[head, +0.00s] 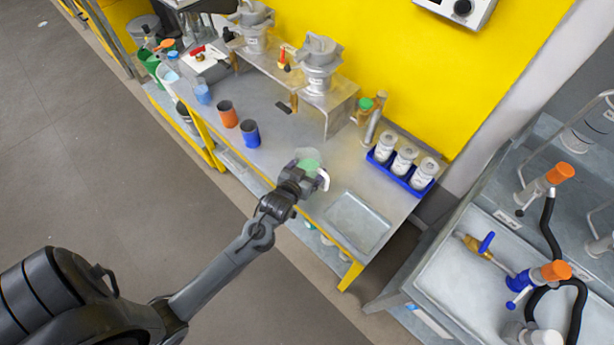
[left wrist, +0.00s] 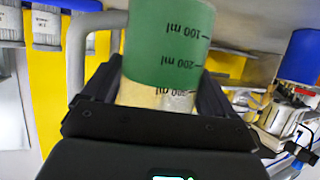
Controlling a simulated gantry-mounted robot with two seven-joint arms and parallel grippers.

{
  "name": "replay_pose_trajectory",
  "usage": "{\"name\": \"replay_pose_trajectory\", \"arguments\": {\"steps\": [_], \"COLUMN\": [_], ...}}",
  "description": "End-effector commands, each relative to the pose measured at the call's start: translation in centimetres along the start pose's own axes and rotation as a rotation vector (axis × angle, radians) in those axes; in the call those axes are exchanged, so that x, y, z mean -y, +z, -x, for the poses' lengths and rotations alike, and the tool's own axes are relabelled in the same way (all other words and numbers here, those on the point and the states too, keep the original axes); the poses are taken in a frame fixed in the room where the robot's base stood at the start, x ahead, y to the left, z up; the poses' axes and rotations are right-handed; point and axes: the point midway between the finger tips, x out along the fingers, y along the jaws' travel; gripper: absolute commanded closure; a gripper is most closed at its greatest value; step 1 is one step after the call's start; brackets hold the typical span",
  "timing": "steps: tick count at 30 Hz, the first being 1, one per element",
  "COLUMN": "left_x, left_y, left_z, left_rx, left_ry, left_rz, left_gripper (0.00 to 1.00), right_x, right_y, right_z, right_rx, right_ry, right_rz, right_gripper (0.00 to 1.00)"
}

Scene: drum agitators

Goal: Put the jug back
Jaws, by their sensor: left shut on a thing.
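The jug (head: 308,164) is a clear graduated beaker with a pale handle and green liquid in it. My left gripper (head: 302,178) is shut on it, above or at the front part of the grey bench; I cannot tell whether the jug touches the bench. In the left wrist view the jug (left wrist: 168,45) sits between the fingers of my left gripper (left wrist: 158,92), its handle to the left. Its marks read upside down, as does the whole scene there, so the jug looks about upright. The green reaches past the 200 ml mark. My right gripper is not in view.
On the bench stand an orange cup (head: 227,114), a blue cup (head: 250,134) and a blue rack (head: 396,175) of white bottles. A metal shelf (head: 345,97) carries drum machines. A shallow grey tray (head: 357,223) lies at the right end. Bench around the jug is mostly clear.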

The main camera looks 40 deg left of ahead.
Motion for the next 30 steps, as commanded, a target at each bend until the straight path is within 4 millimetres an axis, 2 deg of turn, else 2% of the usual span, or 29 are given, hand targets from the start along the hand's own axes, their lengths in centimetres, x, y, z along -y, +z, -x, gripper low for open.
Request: {"name": "replay_pose_trajectory", "arguments": {"steps": [5, 15, 27, 28, 30], "left_x": [0.2, 0.1, 0.1, 0.1, 0.1], "left_y": [0.4, 3.6, 3.9, 4.1, 4.0], "left_z": [-0.3, -1.6, -1.7, -1.7, -1.7], "left_rx": [-0.001, -0.002, -0.002, 0.001, 0.001], "left_ry": [0.0, 0.001, 0.001, 0.0, 0.001], "left_rz": [0.001, 0.001, 0.002, 0.001, 0.001], "left_gripper": [0.66, 0.66, 0.66, 0.12, 0.01], "right_x": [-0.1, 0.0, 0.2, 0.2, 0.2], "right_y": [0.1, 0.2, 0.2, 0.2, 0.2], "right_z": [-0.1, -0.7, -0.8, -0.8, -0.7], "right_rx": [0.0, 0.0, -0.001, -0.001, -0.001], "right_ry": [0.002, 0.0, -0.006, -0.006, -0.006], "right_rz": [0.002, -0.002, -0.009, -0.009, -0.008], "right_gripper": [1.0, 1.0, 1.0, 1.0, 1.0]}}
